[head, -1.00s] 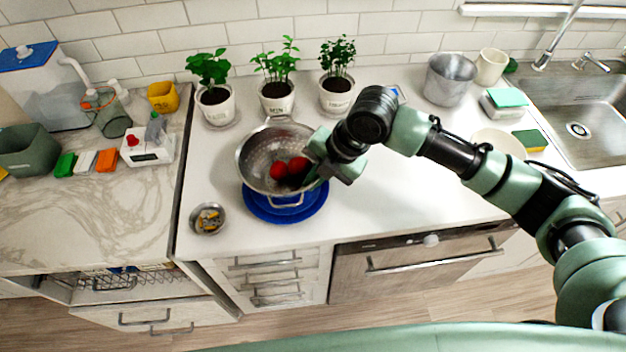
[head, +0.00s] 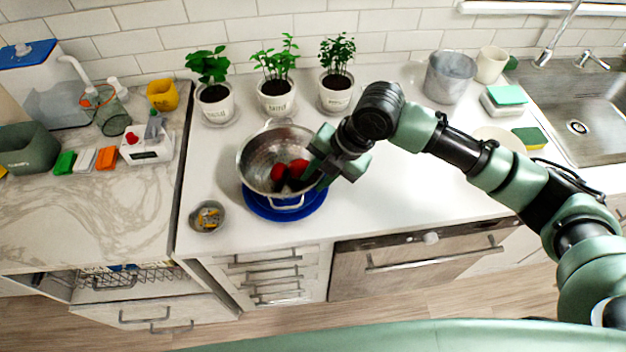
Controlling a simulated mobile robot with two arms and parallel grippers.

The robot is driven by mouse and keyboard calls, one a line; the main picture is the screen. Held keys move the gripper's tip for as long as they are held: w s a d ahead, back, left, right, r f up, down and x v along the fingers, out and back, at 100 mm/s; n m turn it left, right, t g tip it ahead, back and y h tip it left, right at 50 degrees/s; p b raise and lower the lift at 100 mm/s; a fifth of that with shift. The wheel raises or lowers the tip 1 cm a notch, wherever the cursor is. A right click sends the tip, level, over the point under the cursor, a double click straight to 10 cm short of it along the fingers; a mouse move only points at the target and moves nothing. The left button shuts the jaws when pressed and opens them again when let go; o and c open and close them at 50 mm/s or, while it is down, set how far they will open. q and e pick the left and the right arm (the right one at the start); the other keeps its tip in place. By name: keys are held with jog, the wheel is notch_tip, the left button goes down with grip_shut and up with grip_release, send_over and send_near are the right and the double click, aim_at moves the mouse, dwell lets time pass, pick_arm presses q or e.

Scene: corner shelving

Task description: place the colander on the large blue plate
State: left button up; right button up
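The metal colander (head: 262,150) has red round items (head: 296,168) in it. It sits over the large blue plate (head: 258,207) on the white counter; whether it rests flat on the plate is hard to tell. My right gripper (head: 305,180) is at the colander's right side, its dark fingers reaching over the rim by the red items. The fingertips are small and partly hidden, so I cannot tell whether they are open or shut on the rim. My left gripper is not in view.
Three potted plants (head: 277,97) stand behind the colander. A small metal bowl (head: 207,217) is at its front left. A metal pot (head: 449,77), a mug (head: 491,65) and the sink (head: 580,120) are to the right. The counter's front right is clear beneath my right arm.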

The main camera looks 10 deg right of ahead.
jog(key=b+v, duration=0.1)
jog(key=v, duration=0.9)
jog(key=shift+d, duration=0.1)
